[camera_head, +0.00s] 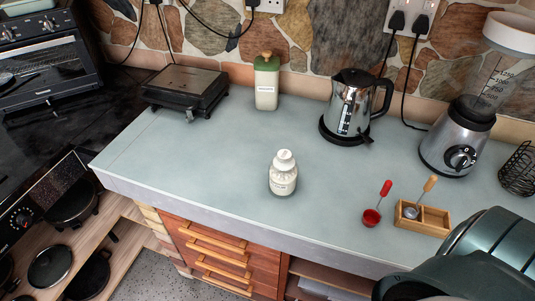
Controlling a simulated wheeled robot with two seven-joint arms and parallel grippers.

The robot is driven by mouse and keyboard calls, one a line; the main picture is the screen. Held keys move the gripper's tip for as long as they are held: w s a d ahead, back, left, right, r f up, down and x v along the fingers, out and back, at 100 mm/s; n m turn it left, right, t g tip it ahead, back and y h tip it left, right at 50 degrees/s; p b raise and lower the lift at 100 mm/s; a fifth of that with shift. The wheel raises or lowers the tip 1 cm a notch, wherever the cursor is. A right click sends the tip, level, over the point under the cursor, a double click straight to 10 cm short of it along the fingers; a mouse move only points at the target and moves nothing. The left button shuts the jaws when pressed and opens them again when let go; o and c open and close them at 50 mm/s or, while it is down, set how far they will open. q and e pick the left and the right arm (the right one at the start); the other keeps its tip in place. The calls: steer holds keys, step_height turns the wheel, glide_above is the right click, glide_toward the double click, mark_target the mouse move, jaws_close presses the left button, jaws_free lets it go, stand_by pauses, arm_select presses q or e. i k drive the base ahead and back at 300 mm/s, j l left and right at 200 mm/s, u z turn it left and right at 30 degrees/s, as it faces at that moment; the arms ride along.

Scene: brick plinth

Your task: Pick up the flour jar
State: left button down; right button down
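A jar (266,84) with a green lid and a wooden knob stands upright at the back of the counter, near the stone wall. It has a pale body and a small white label. A white bottle-shaped container (283,175) with a rounded cap and a label stands upright nearer the front edge. Both labels are too small to read, so I cannot tell for certain which one is the flour jar. Nothing touches either of them. Neither of my grippers shows. A dark teal arm part, seemingly mine, fills the bottom right corner.
A black grill (185,91) stands left of the green-lidded jar, a steel kettle (346,110) to its right. A blender (460,140), a wooden box (422,217) and a red scoop (372,217) are at the right. The grey countertop (200,150) is clear at centre-left.

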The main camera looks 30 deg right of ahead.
mark_target(282, 185)
steer(key=z, duration=2.7)
steer(key=k+j, duration=0.15)
steer(key=k, duration=0.25)
steer(key=k+j, duration=0.15)
steer(key=k, duration=0.25)
steer(key=k+j, duration=0.15)
steer(key=k, duration=0.2)
